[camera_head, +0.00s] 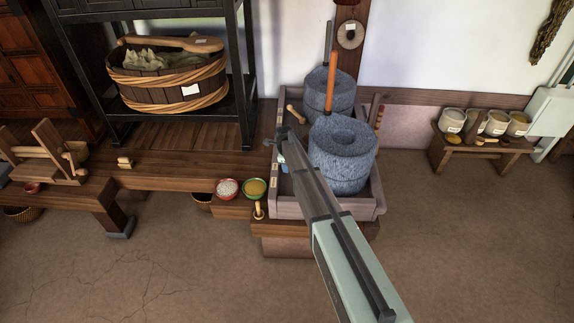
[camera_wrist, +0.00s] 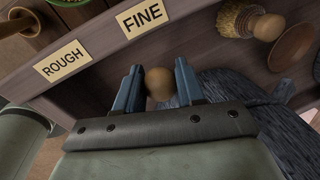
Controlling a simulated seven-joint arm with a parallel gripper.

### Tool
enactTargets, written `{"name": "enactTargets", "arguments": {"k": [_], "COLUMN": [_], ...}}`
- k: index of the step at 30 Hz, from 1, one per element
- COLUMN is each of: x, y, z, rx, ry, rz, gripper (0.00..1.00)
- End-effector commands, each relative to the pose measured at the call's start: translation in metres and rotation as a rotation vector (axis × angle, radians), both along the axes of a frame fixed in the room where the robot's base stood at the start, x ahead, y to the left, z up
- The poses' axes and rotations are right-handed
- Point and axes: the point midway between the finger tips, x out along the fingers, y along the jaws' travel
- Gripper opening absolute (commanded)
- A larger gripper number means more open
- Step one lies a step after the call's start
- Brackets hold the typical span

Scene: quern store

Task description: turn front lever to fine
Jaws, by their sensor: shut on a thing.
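In the wrist view, my gripper (camera_wrist: 159,88) has its two blue-grey fingers closed on either side of a round wooden knob (camera_wrist: 160,84), the lever's end. The lever's shaft is hidden. A FINE label (camera_wrist: 142,17) and a ROUGH label (camera_wrist: 62,62) sit on the wooden tray wall beyond; the knob stands off the wall, nearer to FINE. In the head view, my gripper (camera_head: 281,159) reaches the left side of the front quern (camera_head: 342,155), a grey stone mill with an orange upright handle. The knob cannot be made out there.
The quern tray (camera_head: 352,205) has raised walls. A second quern (camera_head: 330,92) stands behind. A brush (camera_wrist: 248,22) and a wooden dish (camera_wrist: 291,46) lie in the tray. A green bowl (camera_head: 254,187) and a red bowl (camera_head: 228,187) stand left of it.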

Motion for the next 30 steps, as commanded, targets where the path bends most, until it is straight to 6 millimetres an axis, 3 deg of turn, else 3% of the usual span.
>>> {"name": "enactTargets", "arguments": {"k": [2, 3, 9, 20, 23, 30], "x": [0.002, 0.002, 0.002, 0.000, -0.002, -0.011], "y": [0.002, 0.002, 0.002, 0.001, 0.001, 0.003], "z": [0.001, 0.001, 0.001, 0.005, 0.015, 0.059], "rx": [0.004, 0.004, 0.003, 0.001, 0.001, 0.003], "ry": [-0.005, -0.006, -0.004, -0.002, -0.002, -0.006], "rz": [0.001, 0.001, 0.002, 0.001, 0.001, 0.002], "gripper": [0.00, 0.41, 0.60, 0.62, 0.62, 0.62]}}
